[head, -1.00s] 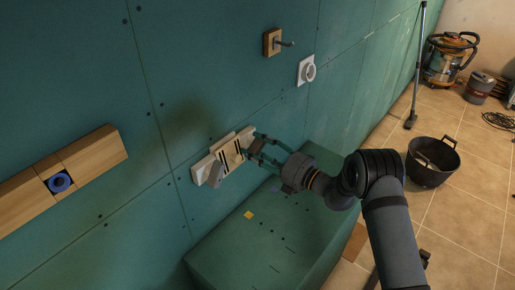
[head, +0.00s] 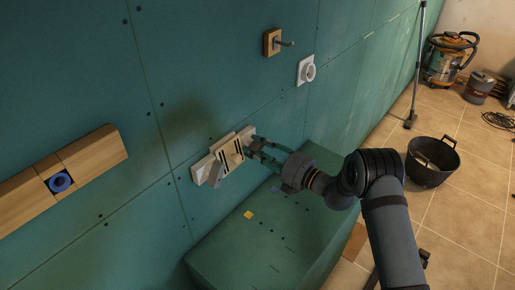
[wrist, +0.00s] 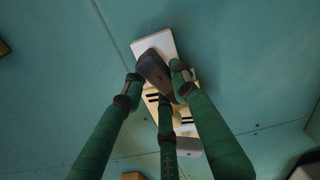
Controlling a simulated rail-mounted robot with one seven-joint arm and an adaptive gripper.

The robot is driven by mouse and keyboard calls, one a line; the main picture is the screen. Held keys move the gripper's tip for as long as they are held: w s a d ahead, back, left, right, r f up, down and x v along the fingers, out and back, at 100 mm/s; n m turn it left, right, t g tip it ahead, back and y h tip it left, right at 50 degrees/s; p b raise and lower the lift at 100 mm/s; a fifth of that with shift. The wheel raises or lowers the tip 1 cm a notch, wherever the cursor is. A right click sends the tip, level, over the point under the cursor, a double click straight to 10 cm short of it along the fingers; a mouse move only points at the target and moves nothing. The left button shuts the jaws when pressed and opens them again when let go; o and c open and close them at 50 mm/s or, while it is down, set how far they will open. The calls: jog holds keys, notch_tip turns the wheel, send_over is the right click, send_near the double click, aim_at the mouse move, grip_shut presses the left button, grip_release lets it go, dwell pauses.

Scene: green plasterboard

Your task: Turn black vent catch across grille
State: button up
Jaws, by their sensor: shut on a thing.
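The pale vent grille (head: 222,158) with black slots is mounted on the green wall, left of my gripper (head: 250,147). In the wrist view the slotted grille (wrist: 152,98) lies behind the fingers. The dark catch (wrist: 153,70) sits at the grille's white end, tilted in that view. My green fingers are shut on the catch, with fingertips on both sides of it and a third finger below. In the head view the fingertips largely hide the catch.
A green ledge (head: 225,250) juts out below the grille. A wooden rail (head: 92,160) with a blue ring is at left.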

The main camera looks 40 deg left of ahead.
jog(key=shift+r+m+p, duration=0.15)
jog(key=shift+m+p, duration=0.15)
jog(key=shift+m, duration=1.05)
jog(key=shift+r+m+p, duration=0.1)
jog(key=shift+m+p, duration=0.15)
jog(key=shift+m, duration=1.1)
jog(key=o, duration=1.2)
jog(key=shift+w, duration=0.15)
jog(key=shift+c, duration=0.2)
jog(key=s+d, duration=0.1)
jog(key=d, duration=1.1)
jog(key=shift+a, duration=0.1)
